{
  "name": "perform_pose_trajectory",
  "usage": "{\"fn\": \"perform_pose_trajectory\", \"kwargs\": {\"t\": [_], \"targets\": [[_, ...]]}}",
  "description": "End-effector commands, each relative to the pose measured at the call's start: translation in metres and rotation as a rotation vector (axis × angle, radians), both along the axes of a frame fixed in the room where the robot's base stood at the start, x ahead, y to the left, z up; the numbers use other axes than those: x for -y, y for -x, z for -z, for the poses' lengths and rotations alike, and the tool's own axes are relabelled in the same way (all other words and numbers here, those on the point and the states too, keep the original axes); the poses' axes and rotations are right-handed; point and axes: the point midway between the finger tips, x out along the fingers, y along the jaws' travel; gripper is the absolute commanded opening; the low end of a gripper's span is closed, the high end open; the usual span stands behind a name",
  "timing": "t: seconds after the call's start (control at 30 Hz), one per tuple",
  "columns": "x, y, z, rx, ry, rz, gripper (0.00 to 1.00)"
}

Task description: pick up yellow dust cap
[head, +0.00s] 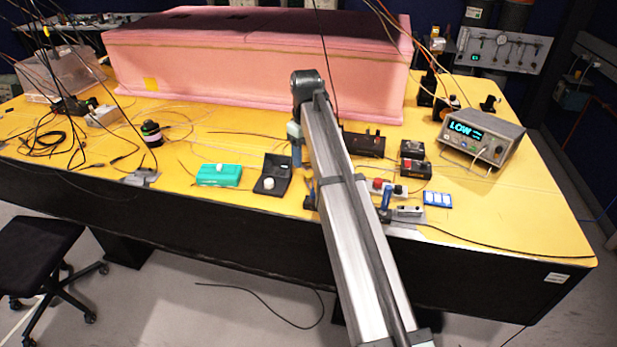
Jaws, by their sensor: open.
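I cannot make out a yellow dust cap in the head view; on the yellow tabletop (480,215) a small yellow part is hard to tell apart, and my arm covers part of the table. My arm rises from the bottom, right of centre, and bends at a dark joint over the table. I cannot make out my gripper's fingertips; the long grey link covers the area below that joint.
A pink foam enclosure (250,70) fills the table's back. A teal box (219,175) and an open black case (272,177) lie left of my arm. Small devices and a meter reading LOW (480,137) stand right. Loose cables cross the left side.

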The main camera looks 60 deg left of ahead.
Motion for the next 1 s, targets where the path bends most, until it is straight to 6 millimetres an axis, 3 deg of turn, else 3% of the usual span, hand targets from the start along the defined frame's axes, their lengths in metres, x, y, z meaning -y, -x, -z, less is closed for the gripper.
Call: {"fn": "perform_pose_trajectory", "kwargs": {"t": [0.27,0.63,0.9,1.0], "targets": [[0.0,-0.001,0.016,0.0,-0.001,0.0,0.57],[-0.001,-0.006,0.059,0.0,-0.002,0.001,0.57],[-0.002,-0.006,0.062,-0.001,-0.003,0.001,0.57],[-0.002,-0.006,0.062,-0.001,-0.003,0.001,0.49]]}}
